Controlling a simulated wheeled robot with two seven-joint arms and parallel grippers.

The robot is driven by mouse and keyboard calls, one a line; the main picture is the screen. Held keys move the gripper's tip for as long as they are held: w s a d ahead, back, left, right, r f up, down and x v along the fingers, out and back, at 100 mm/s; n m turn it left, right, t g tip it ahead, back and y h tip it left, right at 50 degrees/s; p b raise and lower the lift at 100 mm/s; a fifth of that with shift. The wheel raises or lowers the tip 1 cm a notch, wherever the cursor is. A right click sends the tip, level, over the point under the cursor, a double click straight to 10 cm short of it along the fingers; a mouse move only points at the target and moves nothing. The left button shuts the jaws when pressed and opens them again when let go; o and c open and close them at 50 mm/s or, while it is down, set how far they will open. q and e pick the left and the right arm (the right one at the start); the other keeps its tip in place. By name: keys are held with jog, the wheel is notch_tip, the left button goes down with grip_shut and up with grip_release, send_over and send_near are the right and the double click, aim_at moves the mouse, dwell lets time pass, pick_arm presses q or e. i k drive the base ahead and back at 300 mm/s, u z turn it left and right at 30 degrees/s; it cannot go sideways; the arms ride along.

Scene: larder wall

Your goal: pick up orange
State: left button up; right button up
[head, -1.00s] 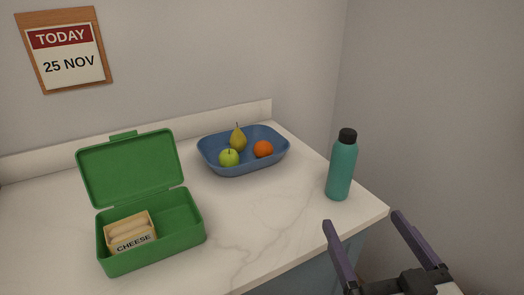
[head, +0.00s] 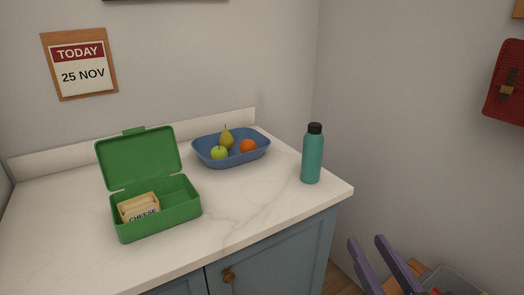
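The orange (head: 248,146) lies in the right part of a blue bowl (head: 232,161) at the back of the counter. A green apple (head: 219,153) and a yellow-green pear (head: 227,139) share the bowl. My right gripper (head: 366,245) shows at the lower right, below and to the right of the counter's corner. Its two purple fingers are apart, with nothing seen between them. It is well away from the orange. My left gripper is not in view.
An open green lunch box (head: 160,222) holding a cheese sandwich pack (head: 139,207) stands at the left of the counter (head: 245,205). A teal bottle (head: 312,159) stands near the right edge. A crate (head: 455,281) with items sits low at the right. The counter's front middle is clear.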

aim_at(247, 145)
jog(key=z, duration=1.35)
jog(key=i, duration=1.1)
jog(key=u, duration=2.85)
jog(key=i, duration=0.5)
jog(key=u, duration=0.05)
